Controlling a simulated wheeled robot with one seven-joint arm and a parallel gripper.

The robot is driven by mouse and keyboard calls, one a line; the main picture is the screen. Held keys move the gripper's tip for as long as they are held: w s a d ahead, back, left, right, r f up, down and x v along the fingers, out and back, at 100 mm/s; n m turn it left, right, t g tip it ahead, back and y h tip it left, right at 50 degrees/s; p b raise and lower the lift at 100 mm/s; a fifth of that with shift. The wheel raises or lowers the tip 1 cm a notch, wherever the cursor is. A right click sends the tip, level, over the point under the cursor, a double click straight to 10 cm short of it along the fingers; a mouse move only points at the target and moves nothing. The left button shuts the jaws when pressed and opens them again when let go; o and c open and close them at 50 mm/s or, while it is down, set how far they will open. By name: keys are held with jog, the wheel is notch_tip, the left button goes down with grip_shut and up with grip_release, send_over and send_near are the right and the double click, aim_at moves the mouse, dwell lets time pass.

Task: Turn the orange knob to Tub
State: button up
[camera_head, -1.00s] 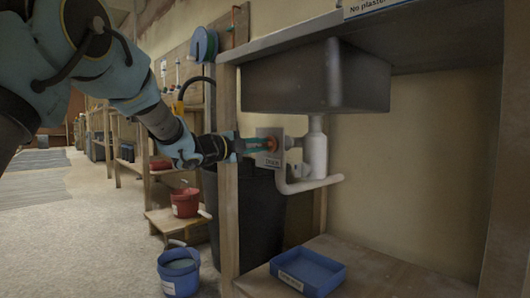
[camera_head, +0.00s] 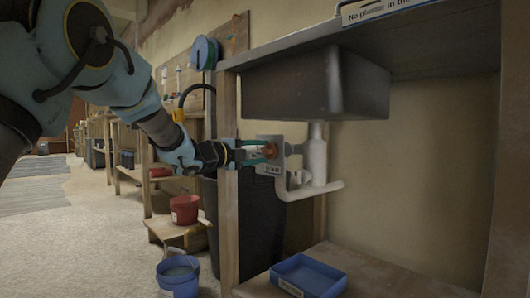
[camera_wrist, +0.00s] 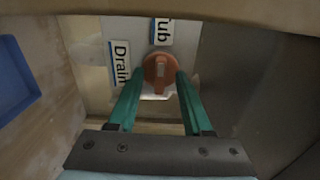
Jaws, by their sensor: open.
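The orange knob (camera_head: 270,151) sits on a pale plate (camera_head: 262,140) on the pipework under the sink. In the wrist view the knob (camera_wrist: 159,85) shows a pale raised bar running up and down the picture. A "Drain" label (camera_wrist: 119,62) is left of it and a "Tub" label (camera_wrist: 161,32) is above it; both read sideways. My gripper (camera_head: 262,152) is open, its green fingers one on each side of the knob. In the wrist view my gripper (camera_wrist: 160,76) has its fingertips beside the knob; I cannot tell whether they touch it.
A dark sink (camera_head: 315,82) and white drain pipe (camera_head: 317,155) are close by. A wooden post (camera_head: 228,215) stands beside my wrist. A blue tray (camera_head: 307,275) lies on the lower shelf. A dark bin (camera_head: 255,220), red bucket (camera_head: 185,209) and blue bucket (camera_head: 178,276) are below.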

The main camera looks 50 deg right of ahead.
jog(key=shift+a, duration=0.1)
jog(key=a, duration=1.2)
jog(key=shift+w, duration=0.35)
jog(key=shift+d, duration=0.1)
